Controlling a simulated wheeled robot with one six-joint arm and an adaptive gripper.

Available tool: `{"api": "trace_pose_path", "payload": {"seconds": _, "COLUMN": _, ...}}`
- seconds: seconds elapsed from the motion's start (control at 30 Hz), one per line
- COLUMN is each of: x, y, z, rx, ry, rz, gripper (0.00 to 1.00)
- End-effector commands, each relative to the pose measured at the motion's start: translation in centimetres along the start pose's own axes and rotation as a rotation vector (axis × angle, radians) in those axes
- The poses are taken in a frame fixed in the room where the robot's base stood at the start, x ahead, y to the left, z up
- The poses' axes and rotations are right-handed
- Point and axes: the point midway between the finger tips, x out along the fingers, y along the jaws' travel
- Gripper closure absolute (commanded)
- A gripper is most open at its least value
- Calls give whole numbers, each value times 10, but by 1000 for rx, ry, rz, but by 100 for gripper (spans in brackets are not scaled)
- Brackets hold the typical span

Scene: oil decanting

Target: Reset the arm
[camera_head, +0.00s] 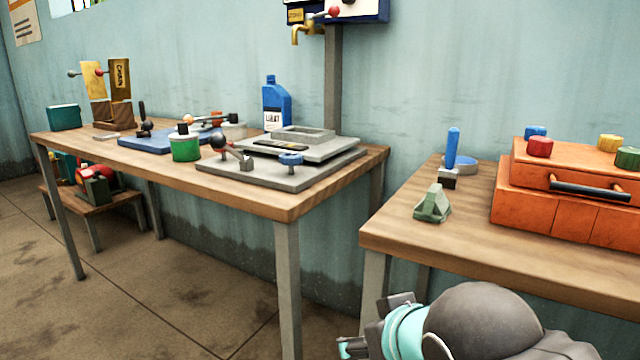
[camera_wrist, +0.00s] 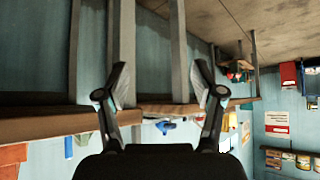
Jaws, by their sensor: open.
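My gripper (camera_wrist: 159,84) shows in the wrist view with its two dark fingers spread wide apart. It is open and nothing is between the fingers. The wrist picture is upside down, with a wooden table edge behind the fingers. In the head view, my arm (camera_head: 485,322) shows at the bottom, grey with a teal band, in front of and below the right table's front edge. The finger opening is not clear there.
The left table (camera_head: 250,198) holds a blue bottle (camera_head: 276,105), a green pot (camera_head: 185,148) and a grey plate fixture (camera_head: 290,178). The right table (camera_head: 470,240) holds an orange case (camera_head: 560,210) and a small green block (camera_head: 433,205). A gap separates the tables.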

Motion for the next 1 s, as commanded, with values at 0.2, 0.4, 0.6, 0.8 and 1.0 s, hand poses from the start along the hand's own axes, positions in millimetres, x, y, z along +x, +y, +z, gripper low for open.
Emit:
{"api": "trace_pose_path", "payload": {"seconds": 0.2, "x": 8, "y": 4, "z": 37, "rx": 76, "ry": -105, "rz": -3, "gripper": 32}}
{"api": "trace_pose_path", "payload": {"seconds": 0.4, "x": 15, "y": 26, "z": 54, "rx": 113, "ry": -147, "rz": 48, "gripper": 32}}
{"api": "trace_pose_path", "payload": {"seconds": 0.6, "x": 20, "y": 50, "z": 78, "rx": 162, "ry": -204, "rz": 105, "gripper": 32}}
{"api": "trace_pose_path", "payload": {"seconds": 0.8, "x": 23, "y": 71, "z": 102, "rx": 210, "ry": -257, "rz": 151, "gripper": 32}}
{"api": "trace_pose_path", "payload": {"seconds": 1.0, "x": 23, "y": 74, "z": 107, "rx": 218, "ry": -269, "rz": 159, "gripper": 32}}
